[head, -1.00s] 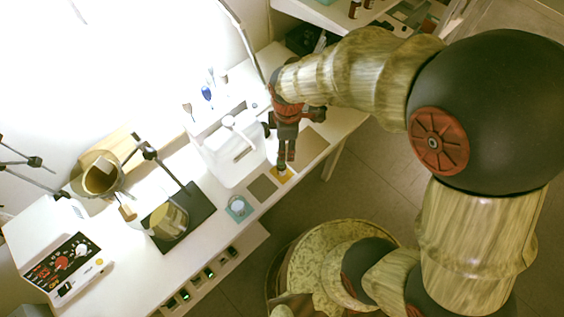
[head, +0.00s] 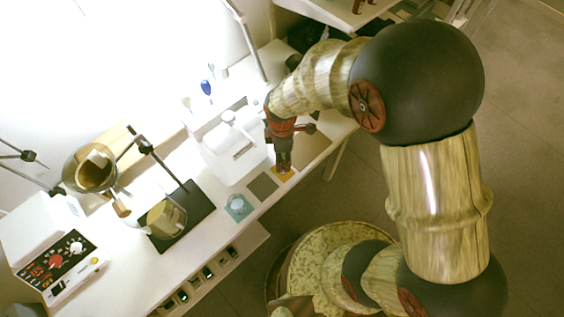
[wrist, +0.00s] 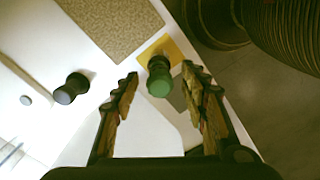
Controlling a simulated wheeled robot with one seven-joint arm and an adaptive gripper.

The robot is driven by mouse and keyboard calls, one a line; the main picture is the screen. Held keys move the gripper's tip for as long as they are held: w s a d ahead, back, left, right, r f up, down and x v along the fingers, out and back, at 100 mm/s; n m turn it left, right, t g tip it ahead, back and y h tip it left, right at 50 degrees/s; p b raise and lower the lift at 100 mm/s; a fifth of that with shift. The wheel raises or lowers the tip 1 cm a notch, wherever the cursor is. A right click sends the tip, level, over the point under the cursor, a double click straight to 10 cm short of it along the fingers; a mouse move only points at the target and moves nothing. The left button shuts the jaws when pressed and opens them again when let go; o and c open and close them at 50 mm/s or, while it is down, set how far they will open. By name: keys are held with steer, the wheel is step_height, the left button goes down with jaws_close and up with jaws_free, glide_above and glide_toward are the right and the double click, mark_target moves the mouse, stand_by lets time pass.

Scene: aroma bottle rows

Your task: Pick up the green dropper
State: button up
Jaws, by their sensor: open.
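The green dropper (wrist: 159,82) shows in the wrist view, seen from above with its round green cap toward me. It stands at the edge of a yellow mat (wrist: 182,50). My gripper (wrist: 160,76) is open, with one finger on each side of the dropper and a visible gap to each. I cannot tell how far the fingertips are above the cap. In the head view my gripper (head: 284,163) points down over the yellow mat (head: 283,176) and hides the dropper there.
A dark bottle (wrist: 72,88) stands left of my gripper in the wrist view, near a tan mat (wrist: 110,28). In the head view a white box (head: 232,152) stands close left of my gripper.

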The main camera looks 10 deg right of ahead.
steer(key=shift+c, duration=0.7)
steer(key=c, duration=0.6)
steer(key=shift+r, duration=0.1)
step_height(320, 180, up, 10)
steer(key=p, duration=0.3)
